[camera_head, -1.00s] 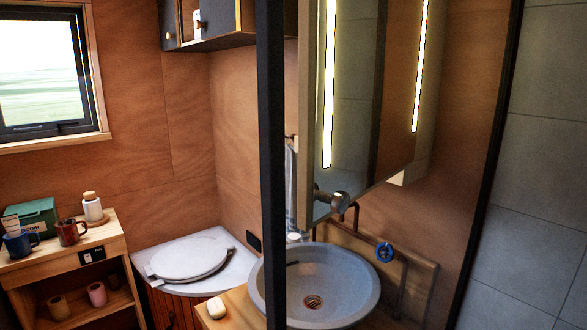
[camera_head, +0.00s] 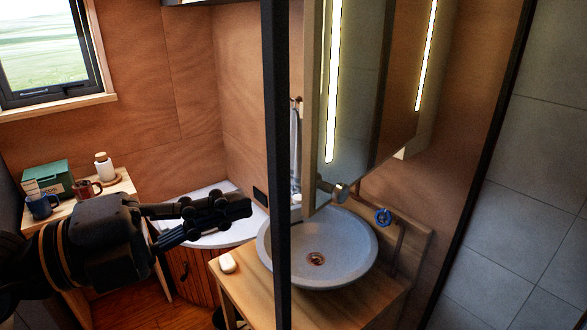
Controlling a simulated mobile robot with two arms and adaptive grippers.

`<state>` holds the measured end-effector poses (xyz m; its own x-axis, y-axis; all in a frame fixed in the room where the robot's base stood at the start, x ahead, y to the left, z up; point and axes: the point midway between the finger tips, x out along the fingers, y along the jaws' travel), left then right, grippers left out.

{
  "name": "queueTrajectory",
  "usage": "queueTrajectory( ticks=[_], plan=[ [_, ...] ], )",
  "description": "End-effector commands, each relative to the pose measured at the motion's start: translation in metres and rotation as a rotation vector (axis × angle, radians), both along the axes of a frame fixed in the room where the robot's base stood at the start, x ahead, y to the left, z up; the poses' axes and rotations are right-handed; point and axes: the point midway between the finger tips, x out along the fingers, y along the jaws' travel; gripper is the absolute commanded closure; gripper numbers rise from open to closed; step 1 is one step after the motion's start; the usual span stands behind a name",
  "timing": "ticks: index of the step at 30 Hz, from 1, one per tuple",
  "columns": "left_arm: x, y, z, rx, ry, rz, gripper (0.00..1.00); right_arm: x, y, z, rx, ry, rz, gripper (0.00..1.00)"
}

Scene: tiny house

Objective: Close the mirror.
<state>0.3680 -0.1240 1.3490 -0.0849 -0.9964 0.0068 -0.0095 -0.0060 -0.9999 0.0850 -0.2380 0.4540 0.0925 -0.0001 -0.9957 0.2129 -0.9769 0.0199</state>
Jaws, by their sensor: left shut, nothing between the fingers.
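The mirror (camera_head: 362,90) has two lit vertical strips and hangs above the round grey basin (camera_head: 335,262) in the head view. Its near left edge stands out toward me over the basin, and its top is cut off by the picture's edge. My right gripper is not in view.
The dark post (camera_head: 276,130) stands between my left gripper and the mirror. A tap (camera_head: 335,188) sits below the mirror's lower edge. A soap (camera_head: 228,263) lies on the wooden counter (camera_head: 246,284). Mugs and a bottle (camera_head: 103,167) stand on the shelf at left.

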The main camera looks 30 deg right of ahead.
Motion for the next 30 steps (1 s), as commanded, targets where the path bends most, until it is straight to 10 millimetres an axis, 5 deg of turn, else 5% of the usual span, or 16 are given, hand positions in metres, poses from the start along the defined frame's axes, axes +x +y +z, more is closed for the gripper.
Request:
queueTrajectory(
  ticks=[18,30],
  plan=[
    [-0.011,-0.09,0.004,0.006,-0.01,-0.001,1.0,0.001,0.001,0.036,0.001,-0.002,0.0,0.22],
    [-0.011,-0.099,0.001,0.006,-0.011,0.001,1.0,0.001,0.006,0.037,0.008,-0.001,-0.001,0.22]
  ],
)
